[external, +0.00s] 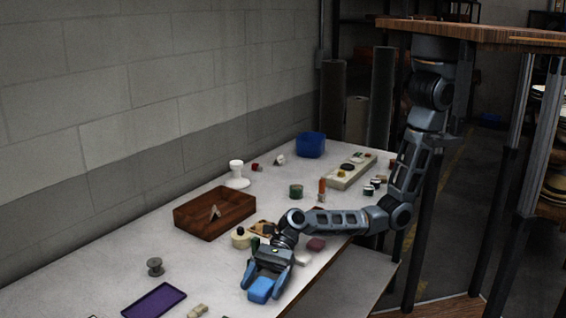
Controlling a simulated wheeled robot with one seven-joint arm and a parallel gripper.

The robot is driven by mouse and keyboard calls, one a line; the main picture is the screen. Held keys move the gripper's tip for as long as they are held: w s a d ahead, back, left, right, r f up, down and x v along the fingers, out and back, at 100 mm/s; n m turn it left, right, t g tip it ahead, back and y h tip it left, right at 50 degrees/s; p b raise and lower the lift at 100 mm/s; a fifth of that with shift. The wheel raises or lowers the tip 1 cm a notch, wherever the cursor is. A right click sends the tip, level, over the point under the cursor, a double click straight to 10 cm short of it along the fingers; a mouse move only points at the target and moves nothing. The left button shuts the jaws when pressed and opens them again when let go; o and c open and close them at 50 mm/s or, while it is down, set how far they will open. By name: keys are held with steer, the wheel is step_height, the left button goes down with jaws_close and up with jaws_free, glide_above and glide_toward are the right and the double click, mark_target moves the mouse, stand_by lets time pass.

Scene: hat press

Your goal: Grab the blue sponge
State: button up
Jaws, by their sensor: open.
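The blue sponge (261,290) lies on the white table (110,263) near its front edge, in the lower middle of the external view. My gripper (264,284) is open, with its two blue-grey fingers reaching down at either side of the sponge. The sponge shows between the fingertips; I cannot tell whether the fingers touch it. The far part of the sponge is hidden by the gripper's palm.
A purple tray (154,300) lies to the left of the sponge. A brown wooden box (214,213) and several small items stand behind my gripper. A dark red block (316,244) lies near the front edge. The table's left part is mostly clear.

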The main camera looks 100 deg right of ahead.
steer(key=shift+w+a+f, duration=0.1)
steer(key=shift+w+a, duration=0.05)
steer(key=shift+a, duration=0.1)
steer(key=shift+c, duration=0.3)
steer(key=c, duration=1)
